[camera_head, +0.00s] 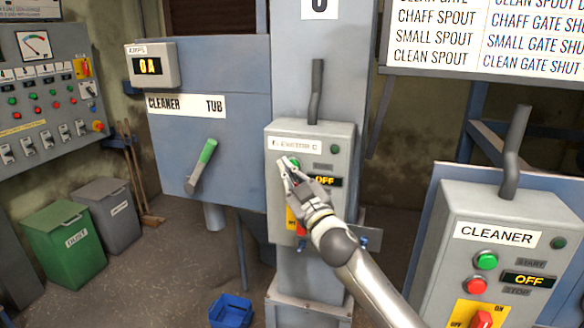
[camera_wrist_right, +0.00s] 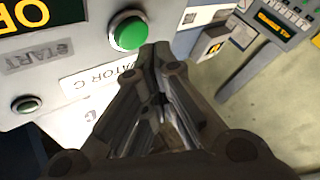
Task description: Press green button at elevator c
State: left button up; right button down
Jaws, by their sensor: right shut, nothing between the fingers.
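The grey elevator C control box (camera_head: 340,150) is mounted on the blue-grey column, with a label ending in "C" on it. Its green button (camera_head: 295,163) is partly hidden behind my right gripper (camera_head: 284,168). The right gripper is shut and empty, with its fingertips at the button. In the right wrist view the round green button (camera_wrist_right: 130,33) in its silver ring shows just beside the tips of the shut fingers (camera_wrist_right: 157,48). I cannot tell whether they touch it. The box's display reads OFF. My left gripper is not in view.
A second box labelled CLEANER (camera_head: 497,236), with its own green and red buttons, stands at right. A green-handled lever (camera_head: 203,165) is on the panel to the left. A blue bin (camera_head: 231,311) and two lidded bins stand on the floor.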

jog(key=shift+w, duration=0.1)
jog(key=shift+w+d, duration=0.1)
jog(key=shift+w, duration=0.2)
jog(key=shift+w+d, duration=0.2)
jog(key=shift+w, duration=0.25)
dwell(0.7)
jog(key=shift+s, duration=0.1)
jog(key=shift+s+a, duration=0.25)
jog(key=shift+s, duration=0.5)
jog(key=shift+p, duration=0.3)
jog(key=s, duration=0.1)
jog(key=s+a+p, duration=0.1)
jog(key=s, duration=0.2)
jog(key=shift+s+a, duration=0.3)
jog(key=shift+s, duration=0.1)
